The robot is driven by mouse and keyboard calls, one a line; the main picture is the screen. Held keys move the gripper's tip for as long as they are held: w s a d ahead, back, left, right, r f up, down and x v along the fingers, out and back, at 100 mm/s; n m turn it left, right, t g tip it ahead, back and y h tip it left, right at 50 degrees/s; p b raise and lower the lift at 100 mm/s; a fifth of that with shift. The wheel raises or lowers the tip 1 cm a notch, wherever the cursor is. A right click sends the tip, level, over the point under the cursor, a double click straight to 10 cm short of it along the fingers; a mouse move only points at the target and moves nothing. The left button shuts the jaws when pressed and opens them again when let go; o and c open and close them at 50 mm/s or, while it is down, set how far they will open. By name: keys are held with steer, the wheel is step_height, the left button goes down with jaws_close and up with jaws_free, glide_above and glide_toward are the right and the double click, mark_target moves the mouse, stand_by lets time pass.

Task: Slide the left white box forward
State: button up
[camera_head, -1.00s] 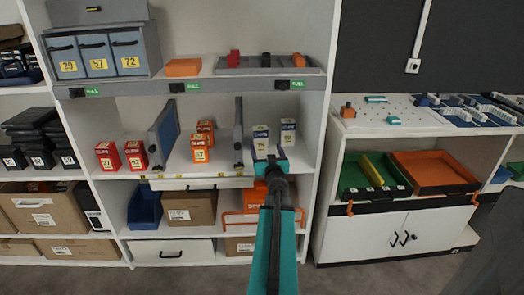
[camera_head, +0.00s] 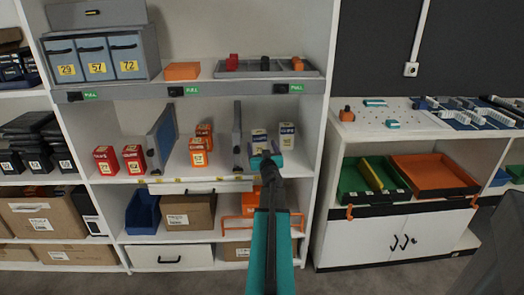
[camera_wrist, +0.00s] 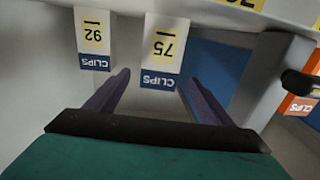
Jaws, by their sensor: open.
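The left white box (camera_head: 258,138), with blue and yellow markings, stands upright on the middle shelf, just right of a grey divider. A second white box (camera_head: 287,135) stands a little to its right. My gripper (camera_head: 264,158) is open in front of the left box and hides its lower part. In the wrist view, which is upside down, the box marked 75 (camera_wrist: 163,50) is ahead between my two fingers (camera_wrist: 157,88). The box marked 92 (camera_wrist: 93,38) is outside them, at the left. I cannot tell whether the fingers touch the box.
The grey divider (camera_head: 237,138) stands close on the left of the boxes. Orange boxes (camera_head: 198,151) and red boxes (camera_head: 133,158) stand further left. The shelf above has a grey tray (camera_head: 265,66). Below is an orange crate (camera_head: 232,223).

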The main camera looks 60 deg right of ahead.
mark_target(260, 141)
steer(key=shift+b+x, duration=0.35)
steer(key=shift+x, duration=3.55)
steer(key=c, duration=1.3)
steer(key=shift+a, duration=0.1)
steer(key=shift+s+a, duration=0.1)
